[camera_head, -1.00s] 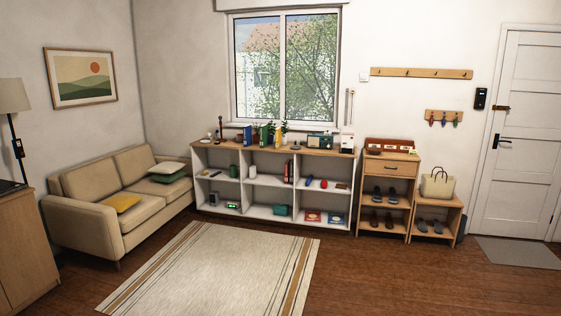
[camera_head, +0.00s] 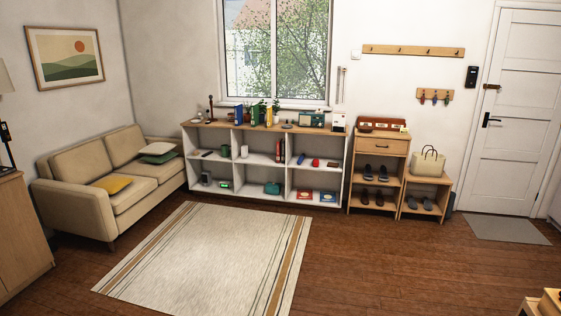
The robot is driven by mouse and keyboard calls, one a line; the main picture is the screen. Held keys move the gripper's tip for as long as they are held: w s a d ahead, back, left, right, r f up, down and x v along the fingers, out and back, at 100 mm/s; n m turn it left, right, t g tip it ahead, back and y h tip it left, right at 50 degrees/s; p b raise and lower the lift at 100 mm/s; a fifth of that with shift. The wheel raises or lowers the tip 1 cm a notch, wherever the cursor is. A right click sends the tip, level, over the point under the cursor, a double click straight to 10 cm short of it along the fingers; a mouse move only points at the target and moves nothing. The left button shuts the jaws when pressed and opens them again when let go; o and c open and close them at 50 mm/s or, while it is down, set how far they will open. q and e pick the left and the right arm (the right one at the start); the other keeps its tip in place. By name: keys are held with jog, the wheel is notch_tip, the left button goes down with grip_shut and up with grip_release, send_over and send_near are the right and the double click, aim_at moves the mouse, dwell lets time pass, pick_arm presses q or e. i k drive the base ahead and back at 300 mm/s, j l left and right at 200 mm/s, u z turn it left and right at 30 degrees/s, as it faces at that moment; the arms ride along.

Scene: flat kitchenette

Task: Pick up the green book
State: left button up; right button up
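A small upright green book (camera_head: 255,115) stands on the wooden top of the white shelf unit (camera_head: 235,147) below the window. A blue book (camera_head: 238,114) is on its left and a yellow book (camera_head: 269,116) on its right. They are small at this distance, and dark plant leaves show behind them. Neither of my grippers is in view.
A striped rug (camera_head: 200,258) lies on open floor before the shelf. A beige sofa (camera_head: 75,208) stands left, a wooden cabinet (camera_head: 20,245) at the left edge. A shoe rack (camera_head: 378,180) and bench (camera_head: 425,188) stand right of the shelf. A wooden piece (camera_head: 540,305) shows at bottom right.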

aim_at(254, 108)
jog(key=i+z, duration=0.1)
jog(key=i, duration=5.1)
jog(key=i+z, duration=0.1)
jog(key=i, duration=0.6)
jog(key=i+z, duration=0.1)
jog(key=i, duration=0.55)
jog(key=i+j+z, duration=0.1)
jog(key=i, duration=0.6)
jog(key=j, duration=0.05)
